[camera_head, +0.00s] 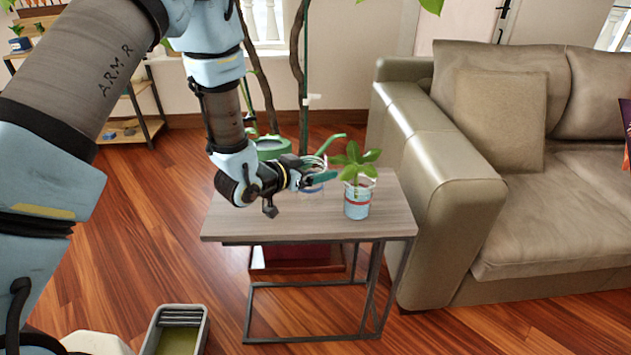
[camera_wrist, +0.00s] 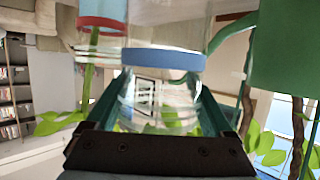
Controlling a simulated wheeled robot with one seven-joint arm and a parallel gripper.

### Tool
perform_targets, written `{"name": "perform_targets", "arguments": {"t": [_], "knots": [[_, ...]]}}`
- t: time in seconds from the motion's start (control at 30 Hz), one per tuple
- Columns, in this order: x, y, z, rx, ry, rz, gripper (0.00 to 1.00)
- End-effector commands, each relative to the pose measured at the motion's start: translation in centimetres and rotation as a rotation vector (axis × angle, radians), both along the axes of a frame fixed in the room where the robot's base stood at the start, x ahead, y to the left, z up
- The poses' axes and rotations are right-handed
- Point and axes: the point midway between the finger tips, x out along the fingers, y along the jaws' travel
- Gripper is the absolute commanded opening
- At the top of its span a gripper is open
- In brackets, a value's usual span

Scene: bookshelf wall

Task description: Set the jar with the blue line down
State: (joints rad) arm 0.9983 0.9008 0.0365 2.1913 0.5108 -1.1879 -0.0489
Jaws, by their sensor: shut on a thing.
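The clear jar with the blue line (camera_wrist: 165,62) is between the two green fingers of my gripper (camera_wrist: 160,88), which is shut on it. In the head view my gripper (camera_head: 318,177) is over the small wooden side table (camera_head: 250,223), and the jar (camera_head: 312,188) is mostly hidden by the fingers. I cannot tell whether its base touches the tabletop. A jar with a red line (camera_head: 357,204) stands upright on the table just right of my gripper, holding a leafy plant (camera_head: 352,165). Its red band (camera_wrist: 101,23) also shows in the wrist view.
A green watering can (camera_head: 272,147) is behind my gripper. A beige sofa (camera_head: 455,190) stands close on the table's right. The table's front left is bare. A grey-rimmed bin (camera_head: 205,318) is on the wooden floor at lower left.

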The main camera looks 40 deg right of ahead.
Motion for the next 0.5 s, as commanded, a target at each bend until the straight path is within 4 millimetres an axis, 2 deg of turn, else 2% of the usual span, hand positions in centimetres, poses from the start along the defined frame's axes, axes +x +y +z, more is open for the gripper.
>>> {"name": "perform_targets", "arguments": {"t": [0.23, 0.5], "knots": [[0.0, 0.0, -3.3, 0.002, 0.0, 0.0, 0.3], [0.0, 0.0, -3.8, -0.001, -0.001, 0.001, 0.3]]}}
